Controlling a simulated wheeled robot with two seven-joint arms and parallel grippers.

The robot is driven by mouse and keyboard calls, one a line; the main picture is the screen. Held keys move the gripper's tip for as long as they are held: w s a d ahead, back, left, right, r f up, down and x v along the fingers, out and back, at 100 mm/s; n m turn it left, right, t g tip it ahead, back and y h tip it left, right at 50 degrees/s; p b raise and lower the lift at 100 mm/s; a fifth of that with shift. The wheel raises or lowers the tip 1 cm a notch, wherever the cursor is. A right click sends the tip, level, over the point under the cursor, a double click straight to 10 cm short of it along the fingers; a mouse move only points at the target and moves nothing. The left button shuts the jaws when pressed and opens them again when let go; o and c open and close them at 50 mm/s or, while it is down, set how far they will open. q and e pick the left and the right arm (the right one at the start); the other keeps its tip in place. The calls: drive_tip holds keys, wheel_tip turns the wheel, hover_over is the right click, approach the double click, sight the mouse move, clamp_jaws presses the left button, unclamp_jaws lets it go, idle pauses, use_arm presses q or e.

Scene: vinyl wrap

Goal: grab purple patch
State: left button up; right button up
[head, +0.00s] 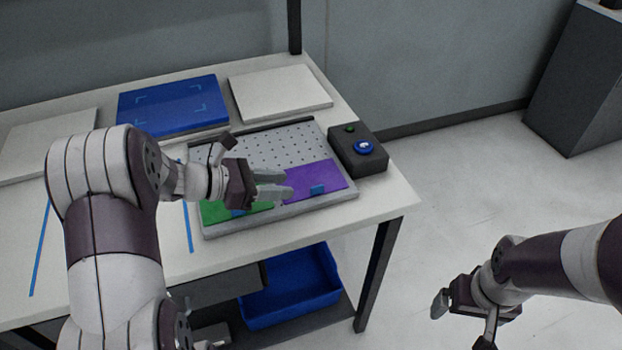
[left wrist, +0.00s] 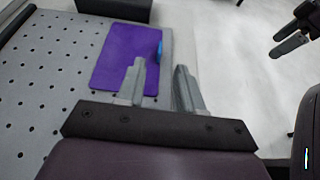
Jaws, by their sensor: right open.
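The purple patch (head: 328,174) lies flat on the right front part of the perforated board (head: 262,150), with a small blue tab (head: 318,190) on it. The patch also shows in the left wrist view (left wrist: 112,62), with the blue tab (left wrist: 160,50) at its right edge. My left gripper (head: 280,184) is over the board at the patch's left side. Its fingers are apart with nothing between them. In the left wrist view one fingertip overlaps the patch's near right corner. My right gripper (head: 462,322) is open and empty, off to the right beyond the table.
A green patch (head: 217,213) lies left of the purple one, partly hidden by my left gripper. A black box with a blue button (head: 362,147) stands right of the board. A blue panel (head: 170,105) and a white panel (head: 280,93) lie behind. A blue bin (head: 292,288) sits below.

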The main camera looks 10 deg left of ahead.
sight(311, 188)
use_arm(q)
drive_tip(key=x, duration=0.8)
drive_tip(key=shift+f, duration=0.15)
clamp_jaws()
